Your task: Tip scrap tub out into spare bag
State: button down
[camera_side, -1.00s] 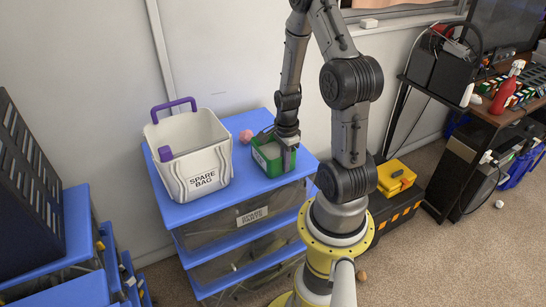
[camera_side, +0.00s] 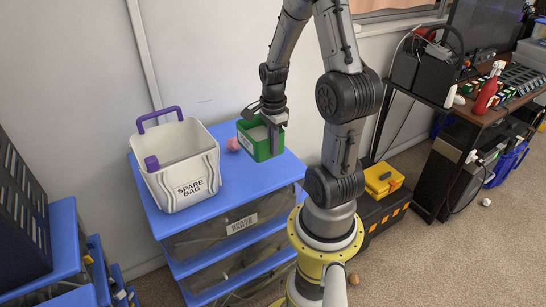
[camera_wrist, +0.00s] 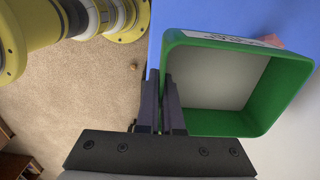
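The scrap tub (camera_side: 262,152) is a small green square tub with a pale inside and a white label. My gripper (camera_side: 275,128) is shut on one of its side walls and holds it upright above the blue top. In the wrist view, the two dark fingers (camera_wrist: 163,108) close on the tub's left wall, and the tub (camera_wrist: 255,128) shows a plain pale grey inside. The spare bag (camera_side: 190,187) is a white open-topped container with a purple handle, upright at the left of the drawer unit. The tub is right of the bag, apart from it. The bag's floor is hidden.
Both are over the blue drawer unit (camera_side: 225,195) marked spare parts. A wall is close behind; a dark crate (camera_side: 20,200) is at far left.

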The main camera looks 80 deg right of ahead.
jog(key=w+a+r+m, duration=0.2)
jog(key=w+r+m, duration=0.1)
jog(key=w+r, duration=0.95)
jog(key=w+a+r+n+t+y, duration=0.1)
jog(key=w+a+r+t+y, duration=0.3)
jog(key=t+y, duration=0.4)
jog(key=w+a+r+n+t+y, duration=0.2)
jog(key=w+a+r+t+y, duration=0.1)
jog(key=w+a+t+y, duration=0.3)
jog(key=a+t+y, duration=0.2)
jog(key=a+y, duration=0.1)
jog(key=shift+r, duration=0.4)
dwell(0.3)
